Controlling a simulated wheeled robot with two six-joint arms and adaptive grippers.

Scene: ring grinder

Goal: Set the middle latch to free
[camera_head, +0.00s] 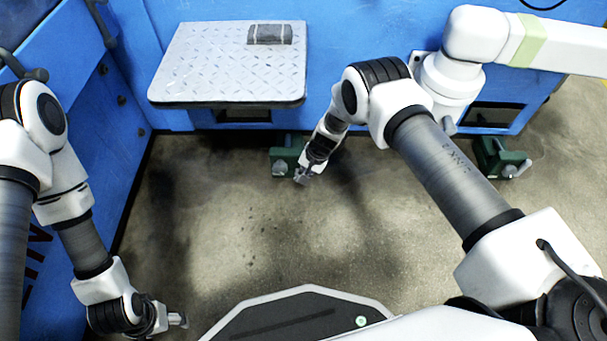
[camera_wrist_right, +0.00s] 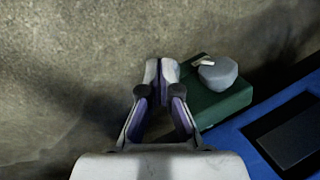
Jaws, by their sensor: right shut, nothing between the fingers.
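The latch by my right gripper is a green block with a rounded grey knob (camera_head: 279,169), low at the foot of the blue machine, below the metal plate. In the right wrist view its green body (camera_wrist_right: 222,104) and grey knob (camera_wrist_right: 218,73) lie just right of the fingers; a small pale tab shows on the knob. My right gripper (camera_head: 302,177) is shut and empty beside the latch; its fingertips (camera_wrist_right: 162,70) meet. I cannot tell whether they touch the block. A second green latch (camera_head: 497,156) stands further right. My left gripper (camera_head: 179,320) is low at left, its jaws too small to judge.
A grey diamond-plate shelf (camera_head: 228,75) with a dark block (camera_head: 270,34) on it juts from the blue machine above the latch. A blue wall (camera_head: 75,110) closes the left side. The concrete floor (camera_head: 220,210) in front is clear.

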